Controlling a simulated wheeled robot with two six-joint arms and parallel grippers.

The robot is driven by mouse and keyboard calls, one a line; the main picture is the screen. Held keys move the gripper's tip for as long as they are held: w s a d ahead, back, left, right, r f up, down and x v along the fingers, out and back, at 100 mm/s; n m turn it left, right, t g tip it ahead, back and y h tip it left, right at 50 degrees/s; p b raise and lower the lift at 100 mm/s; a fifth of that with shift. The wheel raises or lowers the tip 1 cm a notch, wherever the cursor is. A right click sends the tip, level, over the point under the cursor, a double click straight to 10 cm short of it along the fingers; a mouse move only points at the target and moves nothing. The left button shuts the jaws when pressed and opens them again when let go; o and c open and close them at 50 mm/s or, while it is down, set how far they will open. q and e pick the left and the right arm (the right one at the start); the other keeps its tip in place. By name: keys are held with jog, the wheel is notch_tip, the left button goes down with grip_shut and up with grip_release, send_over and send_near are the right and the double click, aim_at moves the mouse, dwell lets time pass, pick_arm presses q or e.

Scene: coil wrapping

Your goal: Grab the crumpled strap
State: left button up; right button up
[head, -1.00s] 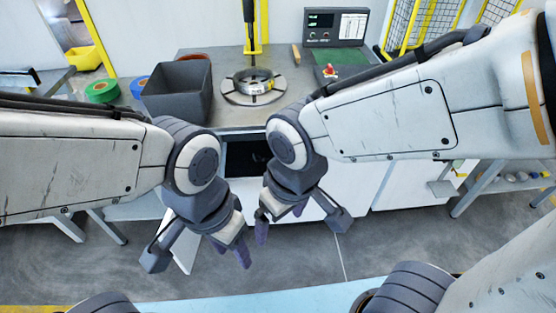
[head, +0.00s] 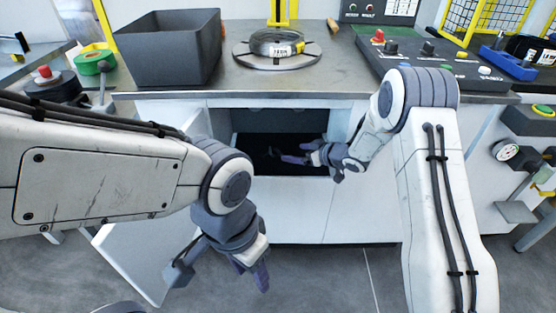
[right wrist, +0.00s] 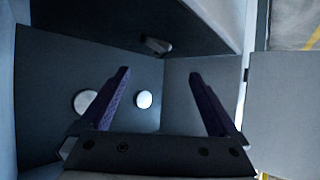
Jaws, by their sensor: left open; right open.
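I cannot clearly make out a crumpled strap; a faint shape (head: 273,152) shows in the dark of the open compartment (head: 330,135) under the bench, too dim to name. My right gripper (head: 298,152) reaches into the compartment opening with its fingers pointing left. My left gripper (head: 254,272) hangs open and empty in front of the cabinet, low and left of the compartment.
A white door (head: 150,245) stands open at the cabinet's lower left. On the bench are a dark grey bin (head: 165,50), a coil (head: 275,42) on a round stand and a control box (head: 430,62). Two pale discs (right wrist: 85,102) (right wrist: 144,99) show inside the compartment.

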aim_at(277, 150)
jog(key=x, duration=0.2)
jog(key=b+x, duration=0.1)
jog(key=x, duration=0.2)
jog(key=shift+s+a+r, duration=0.1)
jog(key=shift+s+a, duration=0.05)
jog(key=shift+a, duration=0.2)
jog(key=b+x, duration=0.2)
jog(key=x, duration=0.2)
jog(key=shift+f, duration=0.2)
jog(key=shift+w+a+f, duration=0.1)
jog(key=shift+w+a, duration=0.25)
jog(key=shift+w, duration=0.1)
grip_shut()
